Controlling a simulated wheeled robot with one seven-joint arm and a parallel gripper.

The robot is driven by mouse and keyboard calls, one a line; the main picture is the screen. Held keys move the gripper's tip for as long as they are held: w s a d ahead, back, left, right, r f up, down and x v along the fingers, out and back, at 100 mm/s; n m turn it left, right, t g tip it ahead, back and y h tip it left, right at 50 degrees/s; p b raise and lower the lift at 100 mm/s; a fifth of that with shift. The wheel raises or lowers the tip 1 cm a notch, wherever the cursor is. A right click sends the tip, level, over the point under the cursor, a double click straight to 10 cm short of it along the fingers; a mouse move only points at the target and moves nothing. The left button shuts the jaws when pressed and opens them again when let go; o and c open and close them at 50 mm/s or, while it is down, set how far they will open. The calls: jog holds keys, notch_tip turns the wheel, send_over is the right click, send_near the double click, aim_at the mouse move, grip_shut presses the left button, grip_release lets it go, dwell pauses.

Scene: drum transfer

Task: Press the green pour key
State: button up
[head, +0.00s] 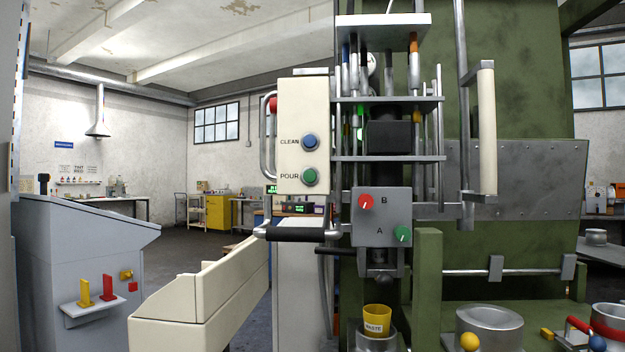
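The green pour key (309,176) is a round green button in a grey ring, low on an upright cream control panel (292,104) left of the picture's middle. The label POUR stands to its left. A blue button (310,142) labelled CLEAN sits just above it. Nothing covers the green key. Whether it is pressed in cannot be told. My gripper does not show in the head view.
A chrome side handle and a black-gripped bar (296,233) stick out around the panel. A grey box (382,232) with red and green knobs is at its right. Below are a yellow WASTE cup (377,319) and a cream barrier (205,290). Open floor lies behind, left.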

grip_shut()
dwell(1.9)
